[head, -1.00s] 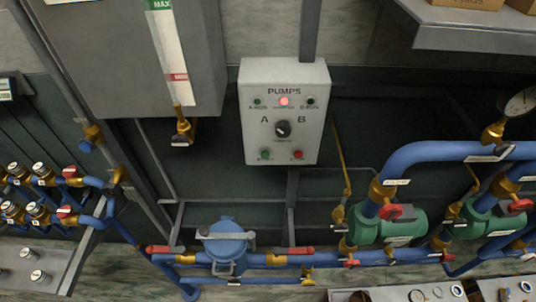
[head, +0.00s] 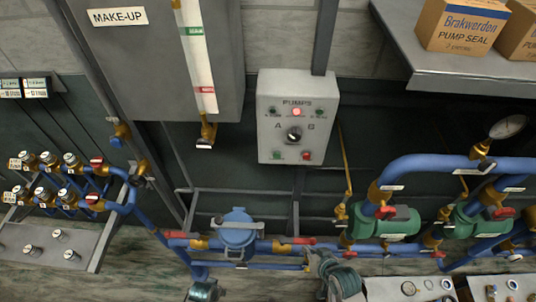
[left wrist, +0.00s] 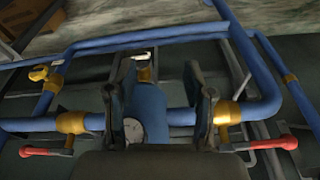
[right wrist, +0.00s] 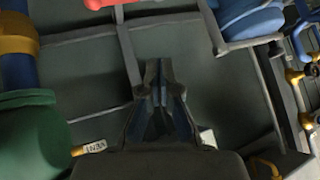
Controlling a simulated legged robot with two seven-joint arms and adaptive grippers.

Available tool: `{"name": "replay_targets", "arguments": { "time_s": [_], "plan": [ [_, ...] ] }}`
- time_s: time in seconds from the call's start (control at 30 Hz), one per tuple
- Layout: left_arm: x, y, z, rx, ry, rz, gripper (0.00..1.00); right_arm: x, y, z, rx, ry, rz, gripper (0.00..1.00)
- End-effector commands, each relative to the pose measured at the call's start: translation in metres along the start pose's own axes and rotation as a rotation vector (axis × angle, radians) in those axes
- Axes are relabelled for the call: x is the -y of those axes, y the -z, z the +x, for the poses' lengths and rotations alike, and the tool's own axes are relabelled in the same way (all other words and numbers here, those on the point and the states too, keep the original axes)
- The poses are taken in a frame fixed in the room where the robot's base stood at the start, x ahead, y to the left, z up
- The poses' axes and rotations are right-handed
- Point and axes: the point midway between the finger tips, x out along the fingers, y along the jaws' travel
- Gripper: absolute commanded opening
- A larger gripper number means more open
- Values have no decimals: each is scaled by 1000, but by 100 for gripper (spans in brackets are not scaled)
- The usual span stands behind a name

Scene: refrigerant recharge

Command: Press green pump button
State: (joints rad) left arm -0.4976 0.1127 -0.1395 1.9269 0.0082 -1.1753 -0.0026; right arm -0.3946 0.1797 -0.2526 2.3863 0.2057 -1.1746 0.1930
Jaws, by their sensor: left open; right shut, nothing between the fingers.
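The white PUMPS control box (head: 268,132) is on the wall at upper middle in the head view. Its green button (head: 277,155) is at lower left, beside a red button (head: 306,155). A lamp above the black A/B selector knob (head: 294,135) glows red. My right gripper (head: 320,258) is low in front of the pipes, well below the box; the right wrist view shows its fingers (right wrist: 158,68) together and empty. My left gripper (head: 203,291) is at the bottom edge; in the left wrist view its fingers (left wrist: 158,72) are apart. Neither wrist view shows the green button.
Blue pipes run across below the box, with a blue strainer-like body (head: 237,232) and red-handled valves (head: 294,240). Green pumps (head: 385,222) are at right. A grey tank (head: 150,65) hangs at left. A shelf with boxes (head: 460,25) juts out upper right.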

Motion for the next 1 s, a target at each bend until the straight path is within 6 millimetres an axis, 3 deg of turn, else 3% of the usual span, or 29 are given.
{"name": "replay_targets", "arguments": {
  "time_s": [0.03, 0.2, 0.3, 0.4, 0.5, 0.63, 0.77, 1.0],
  "plan": [
    [-3, -12, 26, 19, -1, 2, 52, 11, 19, 5, -63, 53, 17, 0],
    [-9, -73, 113, 64, -5, 12, 52, 62, 89, 9, -288, 298, 136, 0],
    [-12, -125, 156, 94, -8, 19, 52, 90, 130, 1, -407, 466, 232, 0],
    [-13, -175, 183, 117, -10, 24, 52, 111, 163, -11, -496, 617, 328, 0],
    [-12, -216, 196, 134, -13, 29, 52, 125, 186, -22, -552, 732, 407, 0],
    [-10, -249, 202, 146, -14, 34, 52, 132, 204, -32, -593, 823, 475, 0],
    [-10, -262, 203, 151, -16, 36, 52, 136, 210, -35, -608, 856, 501, 0],
    [-10, -263, 202, 152, -14, 35, 52, 134, 210, -36, -609, 859, 505, 0]
  ]
}}
